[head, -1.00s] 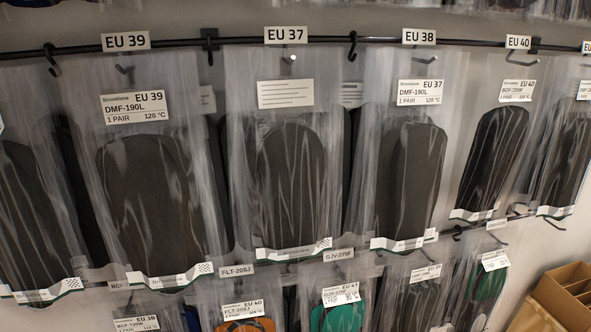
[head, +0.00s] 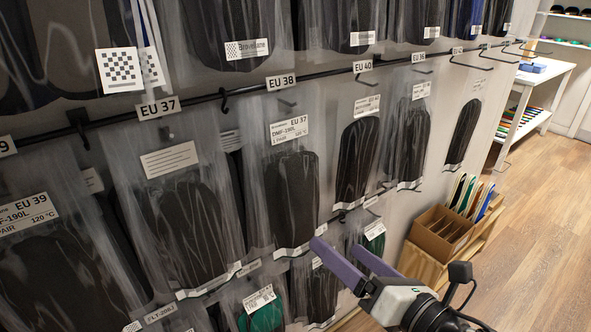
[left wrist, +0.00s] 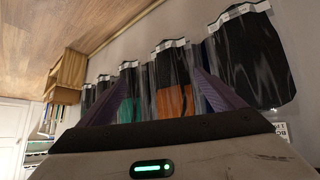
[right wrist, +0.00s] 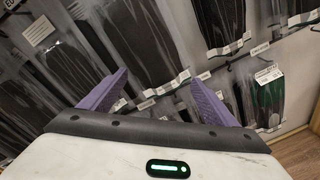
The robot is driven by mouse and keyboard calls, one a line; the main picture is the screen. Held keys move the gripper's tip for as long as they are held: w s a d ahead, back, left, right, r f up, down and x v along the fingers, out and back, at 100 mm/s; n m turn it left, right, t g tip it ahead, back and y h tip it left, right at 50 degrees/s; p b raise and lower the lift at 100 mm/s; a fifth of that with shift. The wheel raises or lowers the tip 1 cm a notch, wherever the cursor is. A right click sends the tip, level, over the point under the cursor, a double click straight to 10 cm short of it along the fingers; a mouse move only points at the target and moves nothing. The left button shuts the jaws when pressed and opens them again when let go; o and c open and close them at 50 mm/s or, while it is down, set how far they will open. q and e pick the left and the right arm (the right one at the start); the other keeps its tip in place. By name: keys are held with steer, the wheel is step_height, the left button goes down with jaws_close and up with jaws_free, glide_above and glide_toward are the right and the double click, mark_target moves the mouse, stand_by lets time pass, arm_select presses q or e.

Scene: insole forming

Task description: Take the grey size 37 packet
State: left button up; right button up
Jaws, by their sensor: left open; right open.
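A dark grey insole packet (head: 290,205) in clear film hangs under the EU 38 rail tag; its label reads EU 37, DMF-190L. To its left, under the EU 37 rail tag (head: 157,107), hangs another dark packet (head: 190,225) whose label shows only lines. My right gripper (head: 340,252) is open and empty, in front of the lower rows, just right of the EU 37-labelled packet's bottom edge; its purple fingers also show in the right wrist view (right wrist: 158,96). My left gripper (left wrist: 162,98) is open in the left wrist view, below hanging packets, and outside the head view.
An EU 39 packet (head: 40,260) hangs at the left, and EU 40 packets (head: 357,160) hang to the right. Lower packets (head: 262,315) hang close below. A cardboard box (head: 440,232) stands at right. The wooden floor (head: 530,200) is open.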

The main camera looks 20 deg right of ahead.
step_height(320, 180, up, 9)
steer(key=n+t+y+p, duration=0.1)
steer(key=n+p, duration=0.1)
steer(key=n, duration=0.5)
steer(key=p, duration=0.1)
glide_toward(299, 174)
steer(key=shift+w, duration=1.55)
steer(key=shift+n, duration=0.4)
steer(key=x, duration=0.2)
steer(key=p+x, duration=0.1)
steer(key=x, duration=0.1)
steer(key=shift+w+a+f, duration=0.1)
steer(key=shift+a, duration=0.4)
steer(key=shift+w+a+f, duration=0.1)
steer(key=shift+w, duration=0.15)
steer(key=c, duration=1.5)
